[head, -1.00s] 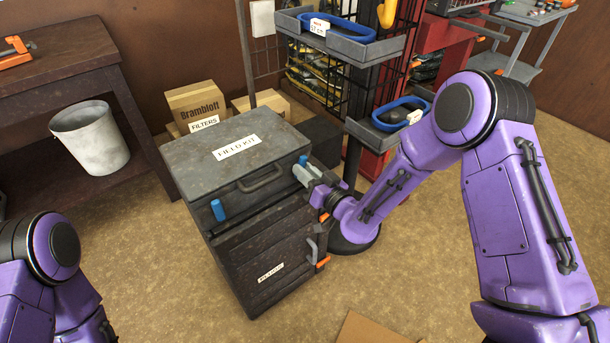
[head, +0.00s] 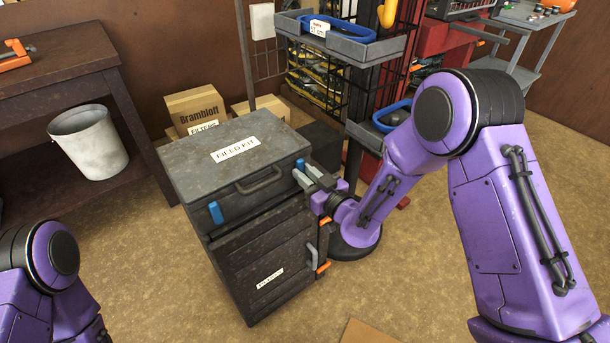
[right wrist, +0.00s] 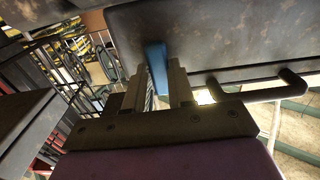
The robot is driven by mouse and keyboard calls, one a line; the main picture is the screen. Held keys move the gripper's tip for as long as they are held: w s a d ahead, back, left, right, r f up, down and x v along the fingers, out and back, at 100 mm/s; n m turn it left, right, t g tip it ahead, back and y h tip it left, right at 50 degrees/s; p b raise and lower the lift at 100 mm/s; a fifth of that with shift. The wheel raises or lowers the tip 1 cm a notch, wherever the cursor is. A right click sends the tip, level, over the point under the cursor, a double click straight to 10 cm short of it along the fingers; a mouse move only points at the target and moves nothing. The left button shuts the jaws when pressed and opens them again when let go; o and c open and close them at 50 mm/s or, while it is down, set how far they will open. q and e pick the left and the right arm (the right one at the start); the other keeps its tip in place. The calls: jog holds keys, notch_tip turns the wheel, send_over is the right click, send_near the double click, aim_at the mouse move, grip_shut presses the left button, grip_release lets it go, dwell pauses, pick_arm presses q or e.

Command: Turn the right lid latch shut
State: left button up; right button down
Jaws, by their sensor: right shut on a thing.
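The dark field kit case (head: 235,155) stands on top of a dark drawer cabinet, with its lid down. The left lid latch (head: 216,212) is blue and hangs upright on the case's front left. The right lid latch (head: 300,164) is blue and mostly hidden by my right gripper (head: 306,175) in the head view. In the right wrist view the right latch (right wrist: 157,68) is between the two fingers of my right gripper (right wrist: 158,85), which is shut on it. My left gripper is out of the frame; only the left arm shows at lower left.
A grey-trayed rack (head: 350,45) stands close behind my right forearm. The case handle (head: 259,181) sits between the two latches. Cardboard boxes (head: 197,107) and a white bin (head: 90,140) are behind and left. The floor in front is mostly clear.

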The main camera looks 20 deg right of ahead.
jog(key=shift+f, duration=0.1)
jog(key=c, duration=1)
grip_release()
jog(key=shift+s, duration=0.1)
jog(key=shift+o, duration=0.2)
jog(key=shift+s, duration=0.1)
jog(key=b+v, duration=0.1)
jog(key=v, duration=0.9)
jog(key=shift+s, duration=0.15)
jog(key=shift+d, duration=0.1)
